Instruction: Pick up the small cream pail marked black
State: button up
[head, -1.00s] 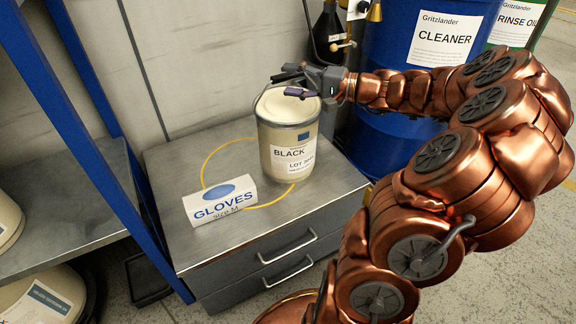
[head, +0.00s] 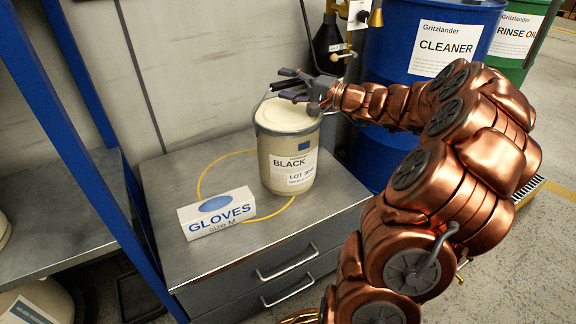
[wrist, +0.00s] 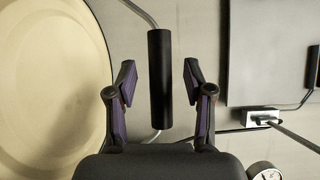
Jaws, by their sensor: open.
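The cream pail marked BLACK (head: 289,150) stands upright on the grey cabinet top, with a pale lid and a wire handle. In the wrist view its lid (wrist: 50,85) fills the left side. The pail's black handle grip (wrist: 160,78) lies between the two open fingers of my gripper (wrist: 158,85), with a gap on each side. In the head view my gripper (head: 285,86) is just above the lid. It partly hides the handle there.
A white GLOVES box (head: 216,213) lies beside the pail on the cabinet (head: 160,180). A blue CLEANER drum (head: 400,45) stands at the back right. A blue shelf post (head: 90,140) rises on the left. The wall is close behind.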

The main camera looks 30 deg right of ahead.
jog(key=shift+w+a, duration=0.1)
jog(key=shift+w, duration=0.05)
grip_shut()
dwell(0.4)
jog(key=shift+r, duration=0.15)
